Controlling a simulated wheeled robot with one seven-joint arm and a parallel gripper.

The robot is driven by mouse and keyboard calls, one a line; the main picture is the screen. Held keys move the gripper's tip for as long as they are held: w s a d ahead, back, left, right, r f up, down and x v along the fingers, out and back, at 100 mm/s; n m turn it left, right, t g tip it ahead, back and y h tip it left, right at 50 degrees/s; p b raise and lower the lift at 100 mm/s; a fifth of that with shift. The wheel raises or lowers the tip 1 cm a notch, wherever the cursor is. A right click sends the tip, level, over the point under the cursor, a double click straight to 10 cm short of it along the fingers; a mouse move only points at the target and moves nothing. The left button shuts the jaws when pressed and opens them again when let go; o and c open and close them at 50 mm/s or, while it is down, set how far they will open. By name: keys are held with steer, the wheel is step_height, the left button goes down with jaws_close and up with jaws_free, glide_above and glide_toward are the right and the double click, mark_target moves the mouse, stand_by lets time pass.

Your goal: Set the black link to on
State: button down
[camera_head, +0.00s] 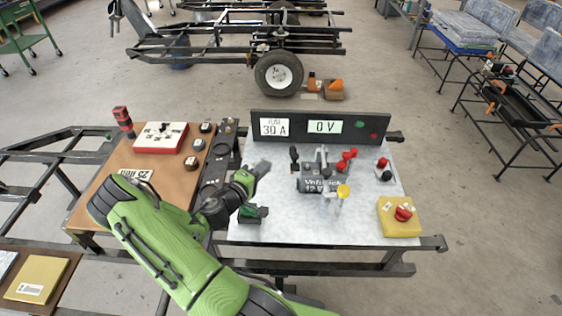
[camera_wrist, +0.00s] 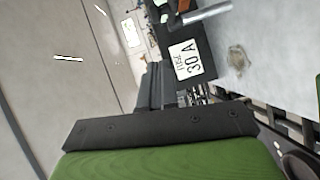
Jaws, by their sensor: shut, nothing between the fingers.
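A small battery (camera_head: 318,184) marked 12 V stands on the light metal tabletop (camera_head: 290,228). A black piece (camera_head: 293,154), which may be the black link, stands upright at the battery's left. Red pieces (camera_head: 347,160) are at its right. I cannot tell the black piece's on or off state. My gripper (camera_head: 263,168) is shut and empty, left of the battery and apart from it. Its dark fingers (camera_wrist: 156,85) also show in the wrist view. The black piece cannot be made out clearly in the wrist view.
A dark panel (camera_head: 285,125) at the back reads "30 A" and "0 V". A yellow box with a red knob (camera_head: 403,213) is at front right, and a red button (camera_head: 383,163) is behind it. A green-black part (camera_head: 252,213) lies below my gripper. A brown board (camera_head: 115,195) is left.

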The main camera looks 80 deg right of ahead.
mark_target(294, 158)
steer(key=s+d+f+b, duration=0.1)
steer(key=s+d, duration=0.3)
steer(key=d, duration=0.2)
steer(key=shift+s, duration=0.35)
